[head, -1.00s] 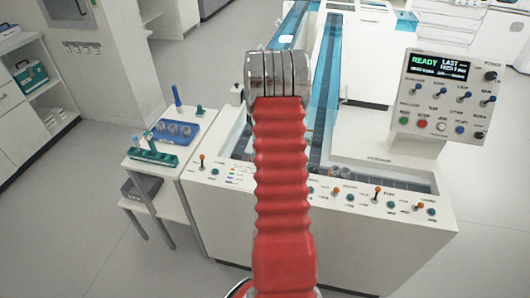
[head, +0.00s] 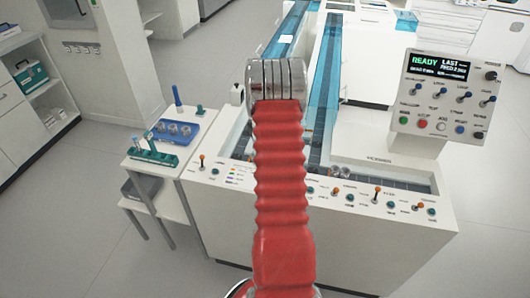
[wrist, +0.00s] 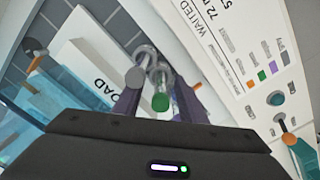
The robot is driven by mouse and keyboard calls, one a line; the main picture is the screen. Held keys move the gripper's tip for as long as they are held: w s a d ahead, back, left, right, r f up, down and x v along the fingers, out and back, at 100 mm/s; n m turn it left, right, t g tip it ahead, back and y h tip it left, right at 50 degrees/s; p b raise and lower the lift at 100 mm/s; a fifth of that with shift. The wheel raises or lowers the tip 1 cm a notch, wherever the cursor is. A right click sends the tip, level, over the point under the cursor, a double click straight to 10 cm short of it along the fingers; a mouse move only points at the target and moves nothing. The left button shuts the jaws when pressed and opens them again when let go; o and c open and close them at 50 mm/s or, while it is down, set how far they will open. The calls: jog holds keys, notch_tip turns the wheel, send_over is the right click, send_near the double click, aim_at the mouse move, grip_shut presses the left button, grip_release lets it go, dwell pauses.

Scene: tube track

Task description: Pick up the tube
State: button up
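In the wrist view, a clear tube with a green end (wrist: 160,102) stands between the two dark purple fingers of my gripper (wrist: 158,103). The fingers are spread, and gaps seem to show on both sides of the tube. Whether either finger touches it I cannot tell. A second tube with a grey end (wrist: 136,78) is close beside it, near the left finger. In the head view my red arm with its silver end blocks the gripper and these tubes.
A white panel with printed text (wrist: 240,55) and an orange-tipped switch (wrist: 289,138) lie to the right in the wrist view. In the head view, a blue tray (head: 190,137) and a green rack (head: 152,154) sit left of the arm. A control panel (head: 443,95) stands right.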

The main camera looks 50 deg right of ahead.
jog(key=c, duration=0.9)
notch_tip(320, 180, up, 10)
dwell(0.6)
dwell(0.4)
